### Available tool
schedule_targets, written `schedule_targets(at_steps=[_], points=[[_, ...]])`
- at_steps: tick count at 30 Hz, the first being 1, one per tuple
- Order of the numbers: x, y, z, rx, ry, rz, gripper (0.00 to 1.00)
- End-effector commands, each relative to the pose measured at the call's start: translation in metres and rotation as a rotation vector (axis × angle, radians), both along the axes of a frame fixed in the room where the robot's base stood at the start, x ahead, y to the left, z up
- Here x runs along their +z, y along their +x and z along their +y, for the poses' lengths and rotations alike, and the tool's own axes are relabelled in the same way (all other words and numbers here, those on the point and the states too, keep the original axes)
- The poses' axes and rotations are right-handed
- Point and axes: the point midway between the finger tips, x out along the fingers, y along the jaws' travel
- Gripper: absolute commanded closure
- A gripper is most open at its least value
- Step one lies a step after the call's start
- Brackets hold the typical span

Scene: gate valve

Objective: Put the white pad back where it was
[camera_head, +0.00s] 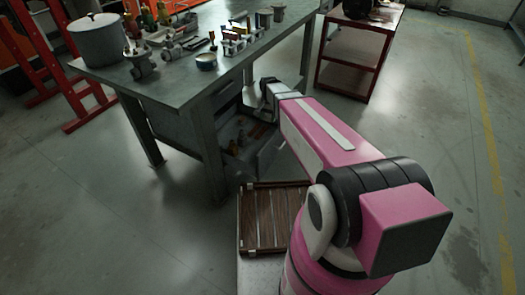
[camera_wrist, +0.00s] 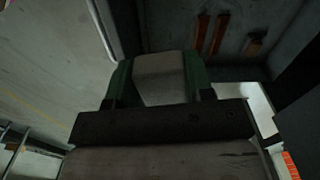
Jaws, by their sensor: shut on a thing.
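My gripper (camera_wrist: 158,62) shows in the wrist view, its two green fingers shut on a pale, blocky thing that looks like the white pad (camera_wrist: 160,85). The pad fills the gap between the fingers. In the head view my gripper (camera_head: 267,88) is beside the workbench (camera_head: 180,88), below the level of its top, over an open drawer (camera_head: 268,152). The pad cannot be made out in the head view. Brown-handled things lie in the drawer, and they also show beyond my gripper in the wrist view.
The bench top holds a large pot (camera_head: 98,40), valve parts (camera_head: 140,66), a small round tin (camera_head: 206,62) and several tools. A red-framed cart (camera_head: 345,72) stands to the right of the bench. A red ladder-like frame (camera_head: 85,115) stands at left. The floor at right is clear.

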Motion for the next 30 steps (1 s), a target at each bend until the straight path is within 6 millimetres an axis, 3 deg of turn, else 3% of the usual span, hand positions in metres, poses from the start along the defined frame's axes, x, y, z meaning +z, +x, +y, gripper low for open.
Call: schedule_targets(at_steps=[1,3,9,30], points=[[-0.022,0.004,0.007,-0.02,-0.001,0.005,0.74],[-0.046,0.005,0.014,-0.05,0.0,0.005,0.74],[-0.099,0.003,0.029,-0.118,0.0,0.002,0.74],[-0.185,0.001,0.035,-0.147,0.0,0.0,0.74]])
